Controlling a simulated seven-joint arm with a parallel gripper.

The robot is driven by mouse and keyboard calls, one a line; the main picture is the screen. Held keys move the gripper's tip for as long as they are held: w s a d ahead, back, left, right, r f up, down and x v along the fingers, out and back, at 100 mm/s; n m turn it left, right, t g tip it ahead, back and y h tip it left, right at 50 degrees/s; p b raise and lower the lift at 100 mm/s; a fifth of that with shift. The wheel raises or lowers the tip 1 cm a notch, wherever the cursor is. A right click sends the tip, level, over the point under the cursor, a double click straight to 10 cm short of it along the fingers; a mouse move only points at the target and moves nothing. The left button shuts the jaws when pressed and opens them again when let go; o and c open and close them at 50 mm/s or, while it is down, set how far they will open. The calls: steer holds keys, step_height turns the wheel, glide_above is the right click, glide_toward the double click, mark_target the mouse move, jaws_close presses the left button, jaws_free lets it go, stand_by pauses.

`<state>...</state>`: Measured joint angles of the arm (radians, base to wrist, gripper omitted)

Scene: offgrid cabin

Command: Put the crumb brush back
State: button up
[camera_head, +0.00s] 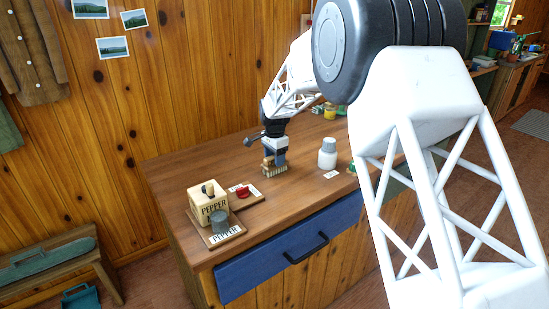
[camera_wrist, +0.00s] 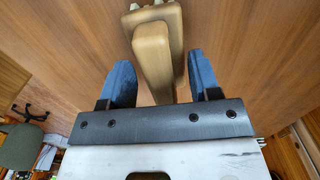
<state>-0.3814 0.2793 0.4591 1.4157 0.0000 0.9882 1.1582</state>
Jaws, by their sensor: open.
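The crumb brush (camera_head: 273,171), a wooden block with pale bristles, stands on the wooden counter (camera_head: 300,198), bristles down. In the wrist view its light wooden handle (camera_wrist: 153,62) lies between my two blue fingers. My gripper (camera_head: 275,157) points down at the brush from above; in the wrist view my gripper (camera_wrist: 162,80) is open, with a gap on both sides of the handle. The fingers partly hide the brush's top in the head view.
A white bottle (camera_head: 327,154) and a white card (camera_head: 331,174) are right of the brush. The counter's front middle is clear.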

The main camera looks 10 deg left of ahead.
steer(key=shift+r, duration=3.85)
steer(key=shift+d, duration=0.1)
steer(key=shift+s+d+r, duration=0.2)
steer(key=s+d+r+n, duration=0.1)
steer(key=s+d+r, duration=0.3)
steer(key=s+d, duration=0.35)
steer(key=s+d+r+n+t, duration=0.1)
steer(key=s+d+r+n, duration=0.1)
steer(key=s+d+r, duration=0.4)
steer(key=s+d+r+n, duration=0.1)
steer(key=s+d+r, duration=0.1)
steer(key=s+d, duration=0.65)
steer(key=s+d+f+n, duration=0.1)
steer(key=s+d, duration=0.2)
steer(key=s, duration=0.7)
steer(key=s+d+f+n+t, duration=0.1)
steer(key=s+d, duration=0.3)
steer(key=s, duration=0.7)
steer(key=s+d+f+n, duration=0.2)
steer(key=s+d, duration=0.2)
steer(key=s, duration=0.7)
steer(key=shift+d+f+n+t, duration=0.25)
steer(key=shift+f+n+t, duration=0.05)
steer(key=shift+f+n, duration=0.1)
